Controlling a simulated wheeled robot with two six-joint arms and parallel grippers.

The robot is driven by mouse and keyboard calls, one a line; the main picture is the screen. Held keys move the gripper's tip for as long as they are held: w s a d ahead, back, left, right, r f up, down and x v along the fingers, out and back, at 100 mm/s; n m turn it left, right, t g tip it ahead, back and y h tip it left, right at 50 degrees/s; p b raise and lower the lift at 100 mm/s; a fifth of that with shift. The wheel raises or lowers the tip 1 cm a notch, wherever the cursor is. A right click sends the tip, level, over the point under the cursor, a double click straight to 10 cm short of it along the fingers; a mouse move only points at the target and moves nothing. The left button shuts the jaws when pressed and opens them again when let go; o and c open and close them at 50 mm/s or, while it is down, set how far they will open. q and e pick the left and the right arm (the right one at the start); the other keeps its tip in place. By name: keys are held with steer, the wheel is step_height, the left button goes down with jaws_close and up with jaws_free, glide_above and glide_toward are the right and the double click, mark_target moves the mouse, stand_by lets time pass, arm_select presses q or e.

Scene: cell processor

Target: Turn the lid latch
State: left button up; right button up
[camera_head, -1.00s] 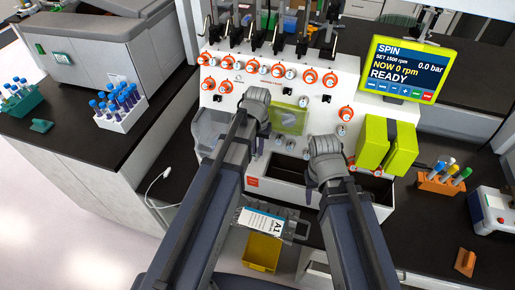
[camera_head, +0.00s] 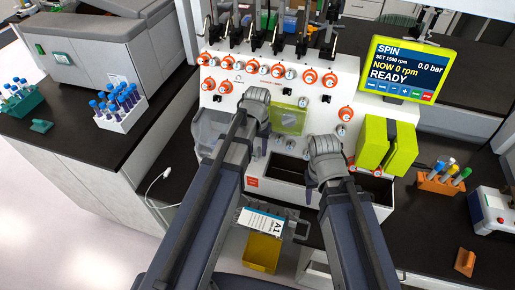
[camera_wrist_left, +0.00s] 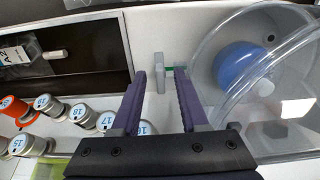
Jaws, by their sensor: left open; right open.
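In the left wrist view my left gripper (camera_wrist_left: 160,76) is open, its purple fingers apart. A small pale grey latch-like bar (camera_wrist_left: 158,73) shows between the fingertips; contact cannot be told. A short green piece sits just right of it, by the right finger. To the right is a clear round lid (camera_wrist_left: 304,62) over a round bowl with a blue hub (camera_wrist_left: 239,66). In the head view my left arm's wrist covers the latch area and its fingertips are hidden. My right gripper (camera_head: 311,192) is low beside the white machine's front, its fingers mostly hidden.
The white machine (camera_head: 232,100) carries several orange-ringed knobs. A screen (camera_head: 410,68) reads SPIN, 0 rpm, READY. Lime green blocks (camera_head: 373,145) stand at its right. Numbered valves (camera_wrist_left: 82,115) lie left of the left gripper. Tube racks stand on both sides.

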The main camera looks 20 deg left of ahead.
mark_target(258, 151)
arm_select(q)
steer(key=shift+r+p, duration=3.8)
steer(key=shift+r, duration=0.1)
